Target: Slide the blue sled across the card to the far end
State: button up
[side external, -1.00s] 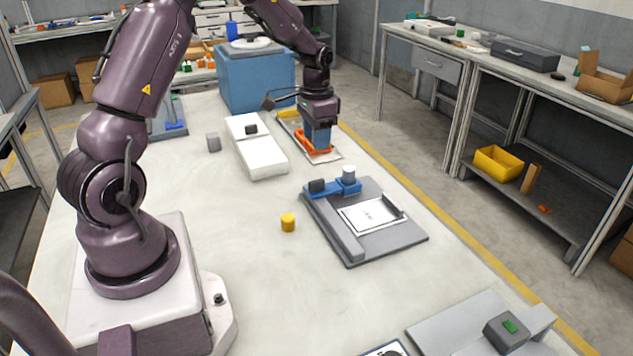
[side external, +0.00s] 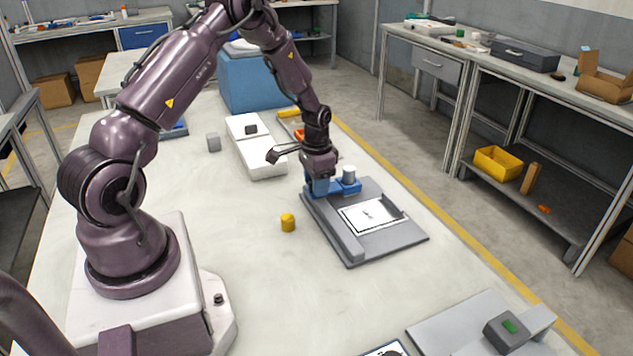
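The blue sled (side external: 346,187) sits at the back end of a grey plate (side external: 382,245), and a light grey cylinder (side external: 348,173) stands on it. The white card (side external: 372,215) with a small dark print lies on the plate in front of the sled. My gripper (side external: 321,186) is down at the sled's left end, where the dark block seen earlier is hidden behind it. The fingers are small and overlap the blue sled, so I cannot tell whether they are closed on it.
A yellow cylinder (side external: 288,222) stands on the table left of the plate. A white box (side external: 262,160) with a dark knob, a grey cube (side external: 213,142) and a tray with an orange piece (side external: 299,134) are behind. Another grey plate (side external: 455,328) lies at the front right. Table between is clear.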

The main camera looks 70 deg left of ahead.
aim_at(354, 244)
jog(key=shift+c, duration=0.2)
grip_shut()
jog(key=d, duration=1.8)
jog(key=shift+d, duration=0.4)
grip_release()
jog(key=shift+o, duration=0.2)
